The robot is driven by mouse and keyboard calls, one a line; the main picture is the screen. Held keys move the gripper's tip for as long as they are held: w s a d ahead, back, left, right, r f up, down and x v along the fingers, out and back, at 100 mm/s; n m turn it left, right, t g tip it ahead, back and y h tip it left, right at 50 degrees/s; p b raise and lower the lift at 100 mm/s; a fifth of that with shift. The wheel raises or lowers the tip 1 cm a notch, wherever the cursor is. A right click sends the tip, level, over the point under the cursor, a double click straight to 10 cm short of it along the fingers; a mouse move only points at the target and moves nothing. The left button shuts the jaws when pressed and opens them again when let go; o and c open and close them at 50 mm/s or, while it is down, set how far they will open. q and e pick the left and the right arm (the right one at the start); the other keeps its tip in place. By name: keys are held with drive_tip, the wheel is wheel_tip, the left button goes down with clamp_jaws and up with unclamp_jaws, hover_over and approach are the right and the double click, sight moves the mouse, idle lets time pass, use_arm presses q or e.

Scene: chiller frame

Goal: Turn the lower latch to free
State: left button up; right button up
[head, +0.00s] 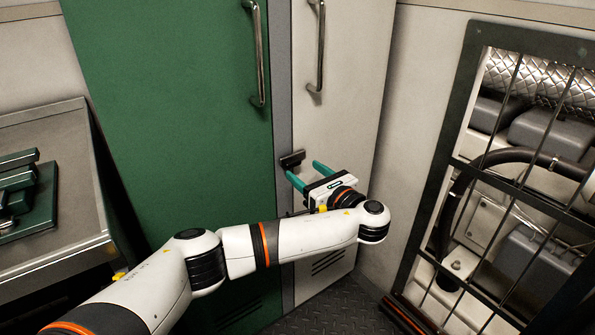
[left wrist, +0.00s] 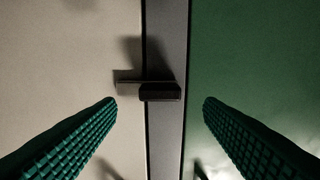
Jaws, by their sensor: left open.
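The lower latch (head: 291,159) is a small dark bar on the grey post between the green door and the cream door. It lies roughly crosswise, reaching from the post onto the cream door's edge. In the left wrist view the latch (left wrist: 160,91) shows as a dark block with a thin part reaching left over the cream panel. My left gripper (head: 303,170) is open, its teal fingers pointing at the latch. In the left wrist view the fingertips (left wrist: 159,103) lie on either side of the latch, with visible gaps and no contact. My right gripper is not in view.
The green door (head: 170,110) and cream door (head: 345,90) carry upright metal handles (head: 258,60) above the latch. A barred dark frame (head: 450,130) with pipes and machinery behind it stands at the right. A grey bench (head: 75,240) with green parts is at the left.

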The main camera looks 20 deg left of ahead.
sight(295, 163)
use_arm(q)
drive_tip(key=shift+x, duration=2.15)
drive_tip(key=shift+c, duration=0.3)
drive_tip(key=c, duration=0.9)
